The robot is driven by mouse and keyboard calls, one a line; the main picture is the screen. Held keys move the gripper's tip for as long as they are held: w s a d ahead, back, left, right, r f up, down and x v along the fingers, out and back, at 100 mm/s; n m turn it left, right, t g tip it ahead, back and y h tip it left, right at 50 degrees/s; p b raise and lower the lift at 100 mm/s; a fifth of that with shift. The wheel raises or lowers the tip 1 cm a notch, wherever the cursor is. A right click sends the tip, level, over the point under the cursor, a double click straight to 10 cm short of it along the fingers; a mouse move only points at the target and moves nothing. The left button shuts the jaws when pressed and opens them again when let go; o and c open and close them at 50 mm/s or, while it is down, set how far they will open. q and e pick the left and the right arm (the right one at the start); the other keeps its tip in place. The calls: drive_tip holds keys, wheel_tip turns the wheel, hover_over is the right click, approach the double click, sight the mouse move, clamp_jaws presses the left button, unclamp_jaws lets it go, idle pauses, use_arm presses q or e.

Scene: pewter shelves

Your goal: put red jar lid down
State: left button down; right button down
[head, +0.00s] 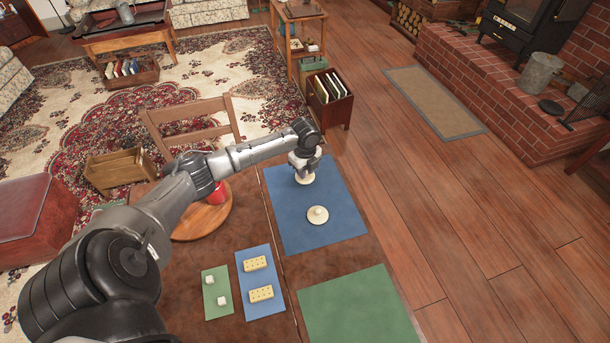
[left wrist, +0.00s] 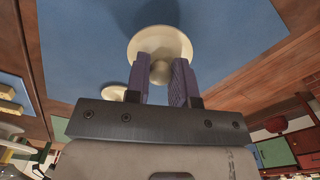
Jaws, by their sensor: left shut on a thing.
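My left gripper (head: 304,167) is shut on the knob of a round cream lid (head: 305,179), over the far part of the blue mat (head: 338,231). In the left wrist view the purple-grey fingers (left wrist: 163,75) pinch the knob of this lid (left wrist: 160,43), with the mat behind it. I cannot tell whether the lid touches the mat. A second cream lid with a knob (head: 318,214) lies on the mat, nearer me; it shows partly in the left wrist view (left wrist: 113,93). The red jar (head: 217,192) stands on a round wooden board (head: 205,220), partly hidden by my arm. My right gripper is not in view.
A small blue mat with two cream dotted blocks (head: 257,264) and a small green mat with white cubes (head: 215,292) lie to the left. A bare green mat (head: 358,308) is at the front. A wooden chair (head: 190,139) stands behind the table.

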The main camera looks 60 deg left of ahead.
use_arm(q)
wheel_tip(320, 180, down, 3)
drive_tip(key=shift+r, duration=0.2)
drive_tip(key=shift+f, duration=0.1)
drive_tip(key=c, duration=1)
unclamp_jaws()
wheel_tip(320, 180, up, 11)
drive_tip(key=shift+f+p, duration=0.1)
drive_tip(key=shift+p, duration=0.75)
drive_tip(key=shift+r, duration=0.75)
